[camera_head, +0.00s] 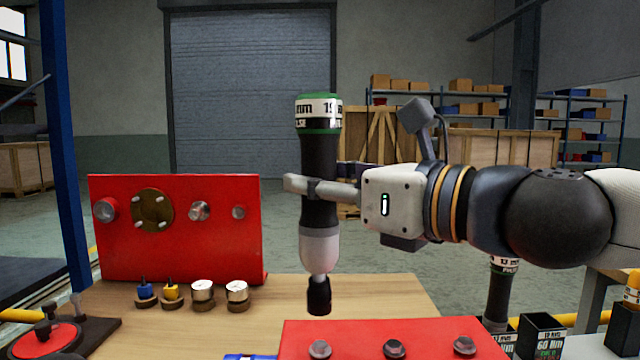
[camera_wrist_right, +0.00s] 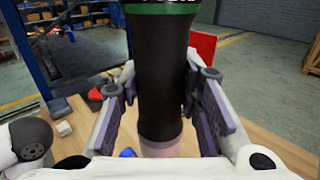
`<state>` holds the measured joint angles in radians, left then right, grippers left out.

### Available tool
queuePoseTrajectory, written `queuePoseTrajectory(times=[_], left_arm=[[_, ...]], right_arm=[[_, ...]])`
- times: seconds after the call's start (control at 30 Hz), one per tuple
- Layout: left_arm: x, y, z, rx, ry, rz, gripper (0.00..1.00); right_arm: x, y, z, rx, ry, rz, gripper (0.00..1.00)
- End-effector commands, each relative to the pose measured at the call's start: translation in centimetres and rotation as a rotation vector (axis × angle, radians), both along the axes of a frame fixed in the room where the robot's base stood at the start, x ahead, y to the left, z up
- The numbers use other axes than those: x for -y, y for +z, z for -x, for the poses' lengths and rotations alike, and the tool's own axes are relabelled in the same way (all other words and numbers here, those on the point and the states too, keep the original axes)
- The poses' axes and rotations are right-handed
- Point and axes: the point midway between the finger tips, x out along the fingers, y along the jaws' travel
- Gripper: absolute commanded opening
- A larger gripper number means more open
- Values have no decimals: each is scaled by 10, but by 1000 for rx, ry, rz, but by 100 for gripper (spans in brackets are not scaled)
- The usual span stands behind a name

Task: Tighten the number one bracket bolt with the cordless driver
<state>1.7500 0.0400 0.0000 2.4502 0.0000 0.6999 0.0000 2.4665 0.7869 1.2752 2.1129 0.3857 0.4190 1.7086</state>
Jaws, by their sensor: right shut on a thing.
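The cordless driver (camera_head: 319,150) has a dark body, a green band near its top and a pale lower part. My right gripper (camera_head: 315,188) is shut around its dark body and holds it upright. In the right wrist view the driver (camera_wrist_right: 160,85) stands between the two fingers. Its dark socket (camera_head: 319,296) points down, clear of the bench, and appears just above the left bolt (camera_head: 320,349) of the front red plate (camera_head: 358,333). A middle bolt (camera_head: 394,349) and a right bolt (camera_head: 465,346) also show. No bolt number is readable. My left gripper does not show.
A red upright panel (camera_head: 180,262) with round fittings stands at the back left of the wooden bench (camera_head: 385,293). Several small gauges and plugs (camera_head: 203,292) stand before it. Another driver (camera_head: 497,295) and dark holders (camera_head: 541,336) are at the right. A red disc (camera_head: 45,343) is front left.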

Motion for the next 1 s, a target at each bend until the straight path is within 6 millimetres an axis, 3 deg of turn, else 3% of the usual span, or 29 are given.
queuePoseTrajectory(times=[0.33,0.7,1.0], left_arm=[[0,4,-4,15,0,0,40],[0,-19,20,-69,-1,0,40],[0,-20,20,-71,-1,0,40]], right_arm=[[2,5,2,4,-3,-4,0],[1,-43,-1,-9,-1,-4,0],[1,-42,1,3,-3,-4,0]])
